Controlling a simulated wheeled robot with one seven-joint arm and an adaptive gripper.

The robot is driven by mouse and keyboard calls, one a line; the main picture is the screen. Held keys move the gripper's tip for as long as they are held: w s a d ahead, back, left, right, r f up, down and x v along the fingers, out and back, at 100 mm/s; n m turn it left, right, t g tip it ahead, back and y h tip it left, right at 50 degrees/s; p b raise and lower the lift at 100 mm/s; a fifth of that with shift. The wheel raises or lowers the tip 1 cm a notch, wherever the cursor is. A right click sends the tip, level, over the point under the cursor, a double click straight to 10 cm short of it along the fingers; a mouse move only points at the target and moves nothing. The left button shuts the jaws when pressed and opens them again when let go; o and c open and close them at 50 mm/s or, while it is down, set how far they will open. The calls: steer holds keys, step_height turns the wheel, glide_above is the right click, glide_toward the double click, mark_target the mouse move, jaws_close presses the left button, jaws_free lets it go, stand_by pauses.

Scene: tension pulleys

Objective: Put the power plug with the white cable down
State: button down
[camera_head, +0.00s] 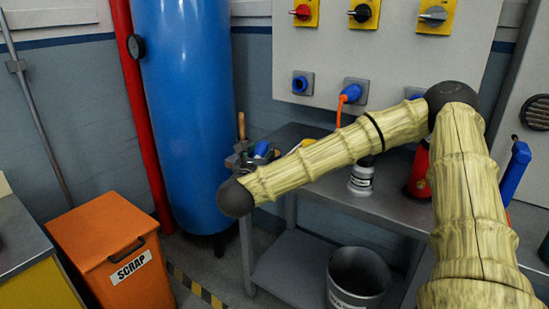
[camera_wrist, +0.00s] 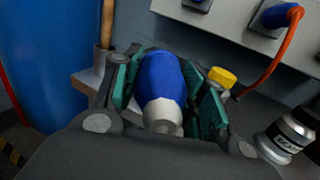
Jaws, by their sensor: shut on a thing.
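My gripper (camera_wrist: 168,88) is shut on a blue power plug (camera_wrist: 158,78), one green-padded finger on each side of it. The plug's white rear end (camera_wrist: 163,112) points toward the wrist camera; I cannot make out the white cable. In the head view, my gripper (camera_head: 249,158) and the blue plug (camera_head: 262,149) show small at the left end of the grey workbench (camera_head: 398,207), partly behind my arm. I cannot tell whether the plug touches the bench.
A wooden-handled tool (camera_head: 241,126) stands close to the gripper. A blue plug with an orange cable (camera_head: 351,92) sits in a wall socket. A labelled can (camera_head: 361,180) and a red object (camera_head: 418,178) stand on the bench. A bucket (camera_head: 357,283) is below; an orange scrap bin (camera_head: 112,240) stands left.

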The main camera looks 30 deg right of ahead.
steer(key=x, duration=0.5)
steer(key=f+x, duration=0.1)
steer(key=x, duration=0.9)
steer(key=shift+s+d+f, duration=0.15)
steer(key=shift+d+f, duration=0.1)
steer(key=shift+d, duration=0.1)
steer(key=shift+d+f, duration=0.1)
steer(key=shift+f, duration=1.7)
steer(key=shift+f+b, duration=0.55)
steer(key=shift+f, duration=0.05)
steer(key=c, duration=0.9)
jaws_free()
steer(key=shift+o, duration=0.4)
steer(key=shift+r, duration=0.2)
